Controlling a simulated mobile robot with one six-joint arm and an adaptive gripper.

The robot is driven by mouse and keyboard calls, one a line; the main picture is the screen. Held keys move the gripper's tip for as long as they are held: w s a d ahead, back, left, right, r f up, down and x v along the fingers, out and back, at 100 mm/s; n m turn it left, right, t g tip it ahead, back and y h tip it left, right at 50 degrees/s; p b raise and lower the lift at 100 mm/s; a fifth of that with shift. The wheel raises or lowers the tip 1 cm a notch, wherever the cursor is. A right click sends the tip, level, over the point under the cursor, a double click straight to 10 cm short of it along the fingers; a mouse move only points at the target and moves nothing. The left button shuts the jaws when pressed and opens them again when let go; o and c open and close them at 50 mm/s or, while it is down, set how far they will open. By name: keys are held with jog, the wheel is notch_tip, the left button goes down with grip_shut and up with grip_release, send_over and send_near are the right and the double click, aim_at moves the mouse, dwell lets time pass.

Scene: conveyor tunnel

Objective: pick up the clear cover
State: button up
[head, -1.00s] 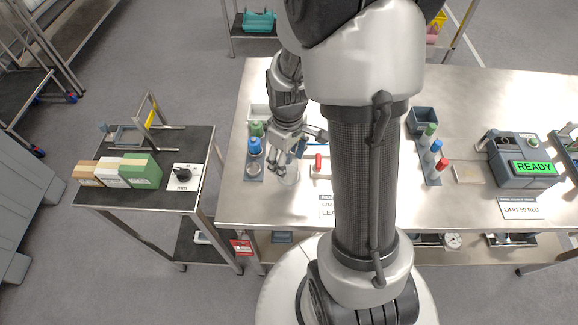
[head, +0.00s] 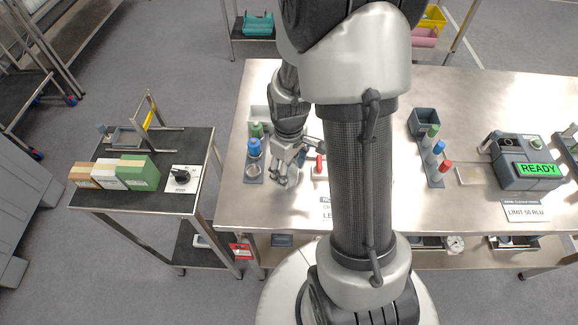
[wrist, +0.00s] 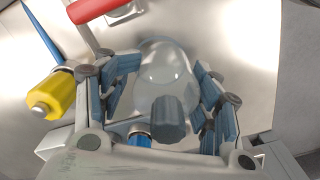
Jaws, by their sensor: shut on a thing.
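The clear cover (wrist: 163,68) is a see-through dome with a dark grey knob (wrist: 168,119), seen in the wrist view between my fingers. My gripper (wrist: 158,92) is shut on the cover, with a blue-padded finger on each side. In the head view my gripper (head: 282,176) is low over the left part of the steel table (head: 300,82), and its fingers mostly hide the cover. I cannot tell whether the cover touches the table.
A rack with a blue-capped bottle (head: 254,147) and a green-capped one (head: 256,129) stands close left of my gripper. A red handle (head: 319,163) is close on the right; it shows in the wrist view (wrist: 90,10) near a yellow-ended item (wrist: 52,94).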

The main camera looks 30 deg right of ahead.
jog(key=shift+r, duration=0.1)
jog(key=shift+r, duration=0.25)
jog(key=shift+c, duration=1)
notch_tip(320, 180, up, 2)
jog(key=shift+r+p, duration=0.1)
jog(key=shift+p, duration=0.5)
grip_shut()
notch_tip(320, 180, up, 17)
jog(key=p, duration=0.5)
jog(key=shift+o, duration=2.4)
grip_release()
grip_shut()
